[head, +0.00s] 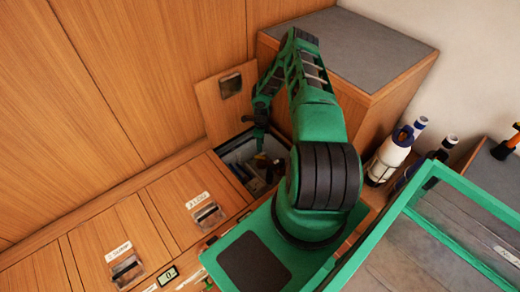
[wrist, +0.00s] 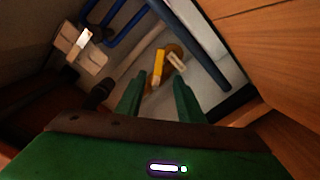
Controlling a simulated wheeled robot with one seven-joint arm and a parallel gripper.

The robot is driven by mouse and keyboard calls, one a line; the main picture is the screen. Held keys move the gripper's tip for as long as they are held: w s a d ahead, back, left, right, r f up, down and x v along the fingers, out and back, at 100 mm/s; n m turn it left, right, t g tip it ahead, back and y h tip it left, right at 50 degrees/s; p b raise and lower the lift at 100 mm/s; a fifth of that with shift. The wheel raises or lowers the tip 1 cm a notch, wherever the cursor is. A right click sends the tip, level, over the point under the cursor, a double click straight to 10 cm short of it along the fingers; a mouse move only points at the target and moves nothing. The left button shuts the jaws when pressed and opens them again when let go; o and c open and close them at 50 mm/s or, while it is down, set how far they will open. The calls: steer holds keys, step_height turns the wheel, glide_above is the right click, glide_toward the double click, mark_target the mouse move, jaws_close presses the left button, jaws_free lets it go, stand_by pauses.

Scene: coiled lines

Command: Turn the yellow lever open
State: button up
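The yellow lever (wrist: 158,66) shows in the wrist view as a short yellow bar on a brownish round part, deep inside the open compartment. A small pale tag (wrist: 176,61) sits just right of it. My gripper (wrist: 157,92) is open, its two green fingers apart and pointing toward the lever, with nothing between the tips. The lever lies ahead of the gap, apart from the fingers as far as I can see. In the head view my gripper (head: 260,150) reaches down into the compartment opening (head: 238,150), where dim light and my arm hide much of the inside.
Blue pipes (wrist: 125,25) and pale blocks (wrist: 85,52) lie at the upper left of the wrist view. A raised wooden hatch (head: 222,103) stands behind the opening. Closed hatches (head: 190,205) lie left. A wooden cabinet (head: 355,50) and bottles (head: 390,155) stand right.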

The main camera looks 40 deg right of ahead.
steer(key=shift+r, duration=0.4)
steer(key=shift+c, duration=0.3)
